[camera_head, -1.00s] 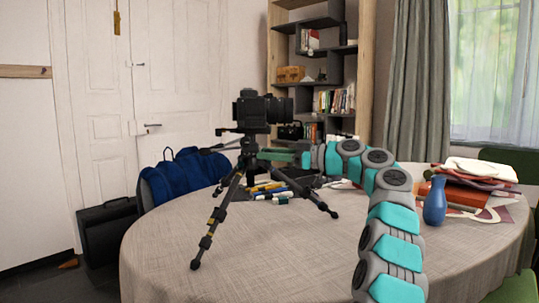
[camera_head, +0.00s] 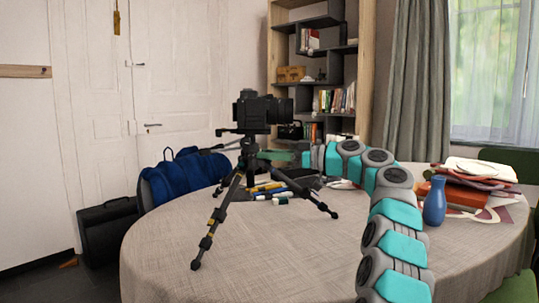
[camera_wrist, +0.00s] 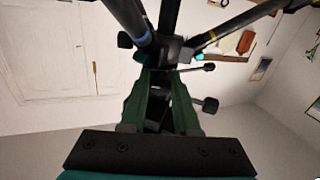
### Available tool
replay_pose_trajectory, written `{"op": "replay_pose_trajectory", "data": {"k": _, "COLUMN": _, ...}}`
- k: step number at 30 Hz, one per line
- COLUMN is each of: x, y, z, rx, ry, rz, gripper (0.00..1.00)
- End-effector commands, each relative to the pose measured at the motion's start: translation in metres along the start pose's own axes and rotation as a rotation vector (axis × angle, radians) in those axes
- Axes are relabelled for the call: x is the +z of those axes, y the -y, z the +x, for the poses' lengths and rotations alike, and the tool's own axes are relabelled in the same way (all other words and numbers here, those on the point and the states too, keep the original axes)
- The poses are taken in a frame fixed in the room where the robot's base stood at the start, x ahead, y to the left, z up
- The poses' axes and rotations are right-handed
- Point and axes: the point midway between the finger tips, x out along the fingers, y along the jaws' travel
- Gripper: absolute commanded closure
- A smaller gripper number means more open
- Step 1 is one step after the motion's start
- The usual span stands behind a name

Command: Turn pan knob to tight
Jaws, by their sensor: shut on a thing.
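A black camera (camera_head: 262,111) sits on top of a black tripod (camera_head: 245,165) that stands on the round table (camera_head: 330,255). My gripper (camera_head: 258,155), with dark green fingers, reaches in from the right at the tripod head, just below the camera. In the wrist view my gripper (camera_wrist: 161,74) has its two fingers closed in on a dark part at the tripod head, the pan knob. The fingers hide most of the knob, and its exact angle cannot be read. Other black knobs and handles (camera_wrist: 209,104) stick out beside the fingers, and the tripod legs (camera_wrist: 128,18) spread above them.
Several markers (camera_head: 268,188) lie on the table behind the tripod legs. A blue vase (camera_head: 435,201) and a pile of folded cloths and books (camera_head: 475,180) are at the right. The front of the table is clear. A blue bag (camera_head: 183,175) stands behind it.

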Motion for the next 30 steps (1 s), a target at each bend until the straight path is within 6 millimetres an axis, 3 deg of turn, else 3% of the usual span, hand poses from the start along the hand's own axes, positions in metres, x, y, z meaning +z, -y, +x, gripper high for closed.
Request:
{"op": "replay_pose_trajectory", "data": {"k": 3, "x": 0.001, "y": 0.000, "z": 0.000, "rx": 0.000, "ry": 0.001, "rz": 0.000, "gripper": 1.00}}
{"op": "replay_pose_trajectory", "data": {"k": 4, "x": 0.001, "y": 0.000, "z": 0.000, "rx": 0.000, "ry": 0.001, "rz": -0.001, "gripper": 0.67}}
{"op": "replay_pose_trajectory", "data": {"k": 11, "x": 0.000, "y": 0.000, "z": 0.000, "rx": 0.000, "ry": 0.000, "rz": -0.001, "gripper": 0.41}}
{"op": "replay_pose_trajectory", "data": {"k": 22, "x": 0.000, "y": 0.000, "z": -0.004, "rx": 0.000, "ry": 0.000, "rz": -0.002, "gripper": 0.40}}
{"op": "replay_pose_trajectory", "data": {"k": 30, "x": 0.000, "y": 0.000, "z": -0.036, "rx": 0.000, "ry": -0.001, "rz": -0.004, "gripper": 0.40}}
